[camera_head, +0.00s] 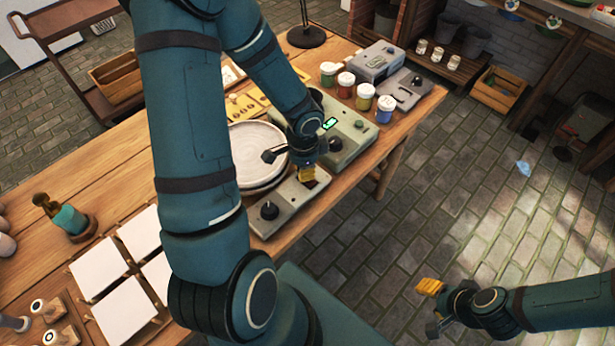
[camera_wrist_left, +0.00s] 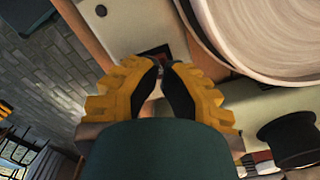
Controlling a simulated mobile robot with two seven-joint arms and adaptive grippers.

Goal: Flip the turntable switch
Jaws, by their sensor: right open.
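The turntable has a pale round disc (camera_head: 249,160) and a grey base (camera_head: 290,213) with a black knob (camera_head: 269,210) at the table's front edge. A small dark switch recess (camera_head: 318,178) sits at the base's right end; in the left wrist view a dark recess (camera_wrist_left: 152,52) lies just beyond the fingertips. My left gripper (camera_head: 307,174) is low over that end of the base. In the left wrist view its yellow fingers (camera_wrist_left: 160,75) are close together with a narrow gap; contact with the switch cannot be told. My right gripper (camera_head: 432,306) is open and empty, away from the table.
A green-grey device (camera_head: 345,135) with a lit display stands right beside the turntable. Paint jars (camera_head: 364,97) and grey boxes (camera_head: 378,62) stand behind it. White tiles (camera_head: 122,312) lie at the left front. The floor around my right gripper is clear.

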